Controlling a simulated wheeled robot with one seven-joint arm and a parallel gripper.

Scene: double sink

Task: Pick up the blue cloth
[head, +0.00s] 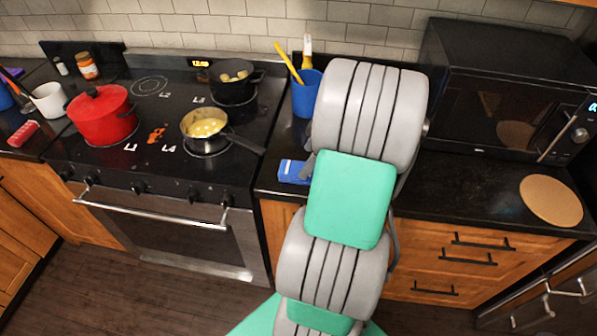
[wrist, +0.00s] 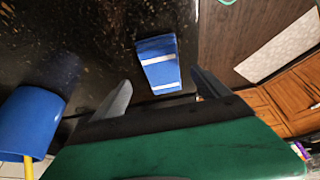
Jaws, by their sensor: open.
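The blue cloth (wrist: 158,64) is a folded blue block with pale stripes. It lies on the black counter near the front edge. In the head view the cloth (head: 292,171) shows just left of my arm. In the wrist view my gripper (wrist: 160,92) is open and empty. Its two fingers sit on either side of the cloth's near end in the picture, with gaps to both sides. I cannot tell how far above it they are. In the head view my arm hides most of the gripper.
A blue cup (head: 306,93) with utensils stands behind the cloth; the wrist view shows it (wrist: 29,122) left of my gripper. The stove (head: 150,130) with a red pot (head: 102,115) and pans is to the left. A black microwave (head: 505,90) and a round board (head: 551,200) are to the right.

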